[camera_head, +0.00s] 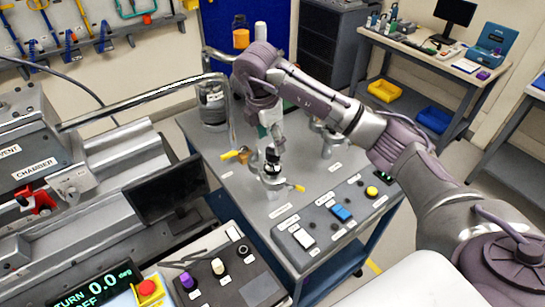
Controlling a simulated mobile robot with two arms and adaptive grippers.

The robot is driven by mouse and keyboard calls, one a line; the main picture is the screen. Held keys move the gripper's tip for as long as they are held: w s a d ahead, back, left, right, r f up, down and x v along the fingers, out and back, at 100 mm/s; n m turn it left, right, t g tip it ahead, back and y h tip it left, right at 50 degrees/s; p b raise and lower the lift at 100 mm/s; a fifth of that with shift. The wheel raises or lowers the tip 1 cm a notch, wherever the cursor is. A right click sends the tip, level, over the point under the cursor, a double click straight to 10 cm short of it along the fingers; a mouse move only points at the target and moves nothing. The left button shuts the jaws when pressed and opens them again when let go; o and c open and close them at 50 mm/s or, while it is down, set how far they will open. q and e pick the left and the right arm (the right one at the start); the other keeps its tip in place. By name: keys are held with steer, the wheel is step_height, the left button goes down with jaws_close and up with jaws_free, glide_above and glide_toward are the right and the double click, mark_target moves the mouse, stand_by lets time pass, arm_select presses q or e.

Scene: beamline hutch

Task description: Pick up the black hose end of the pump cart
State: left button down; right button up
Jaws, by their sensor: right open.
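The pump cart (240,190) has a grey top with valves and a labelled front panel. A small black piece (272,157), which looks like the black hose end, stands upright near the middle of the cart top, above a round metal fitting (271,180). My right gripper (270,138) reaches in from the right and points down just above this piece. It is open; its fingers are small and partly hidden by my wrist, and I cannot tell whether they touch the piece. My left gripper is not in view.
Yellow valve handles (296,187) stick out beside the fitting. A silver bent pipe (150,95) runs from the chamber machine (40,165) at left to the cart. A dark screen (165,188) and knob box (220,275) stand in front. A workbench (425,55) is at back right.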

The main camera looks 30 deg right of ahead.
mark_target(273, 148)
steer(key=shift+d+f, duration=0.15)
steer(key=shift+f, duration=0.65)
steer(key=f+p, duration=0.2)
steer(key=f, duration=0.1)
steer(key=d+f+p, duration=0.1)
steer(key=shift+w+f, duration=0.3)
steer(key=shift+f, duration=0.4)
jaws_close()
steer(key=shift+r, duration=0.1)
